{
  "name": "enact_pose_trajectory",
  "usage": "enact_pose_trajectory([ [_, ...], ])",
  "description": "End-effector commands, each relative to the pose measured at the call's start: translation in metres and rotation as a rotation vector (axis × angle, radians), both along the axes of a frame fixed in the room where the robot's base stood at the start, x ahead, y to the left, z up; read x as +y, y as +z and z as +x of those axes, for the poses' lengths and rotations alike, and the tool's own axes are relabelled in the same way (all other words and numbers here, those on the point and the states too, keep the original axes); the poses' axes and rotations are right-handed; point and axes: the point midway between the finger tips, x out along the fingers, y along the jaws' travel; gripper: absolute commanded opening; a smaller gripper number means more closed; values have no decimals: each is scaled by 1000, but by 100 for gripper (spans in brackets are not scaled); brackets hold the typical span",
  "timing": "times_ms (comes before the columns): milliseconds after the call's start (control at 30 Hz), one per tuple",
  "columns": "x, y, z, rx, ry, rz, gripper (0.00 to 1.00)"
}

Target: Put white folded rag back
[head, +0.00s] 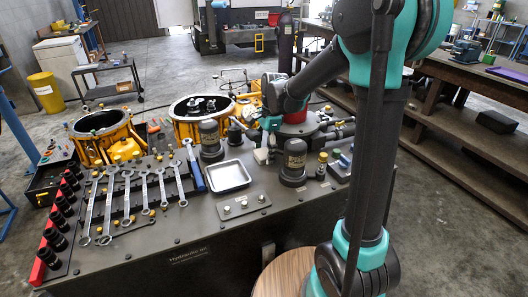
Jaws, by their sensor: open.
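My arm reaches from the right side toward the back of the dark workbench. My gripper (268,140) is at its far end, small in the picture, above the back middle of the bench. It is open. A small whitish thing (262,156) shows just under it, beside a dark cylinder. I cannot tell if this is the white folded rag, or if the gripper touches it. No other thing that looks like a white folded rag can be made out.
A silver tray (228,176) lies in the middle of the bench (190,235). Several wrenches (125,190) and a red socket rail (50,245) lie at the left. Dark cylinders (293,160) stand near the tray. Yellow transmission housings (105,135) stand behind the bench.

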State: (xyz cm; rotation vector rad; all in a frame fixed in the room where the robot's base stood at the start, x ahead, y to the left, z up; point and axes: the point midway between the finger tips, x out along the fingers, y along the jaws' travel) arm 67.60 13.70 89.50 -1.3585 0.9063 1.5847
Motion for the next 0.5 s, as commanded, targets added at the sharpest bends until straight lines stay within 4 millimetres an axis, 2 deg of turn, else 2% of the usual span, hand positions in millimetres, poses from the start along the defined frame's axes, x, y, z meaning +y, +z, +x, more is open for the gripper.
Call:
enact_pose_trajectory([
  [167,-2,12,1,0,-1,0,80],
  [500,-11,76,4,0,-1,0,80],
])
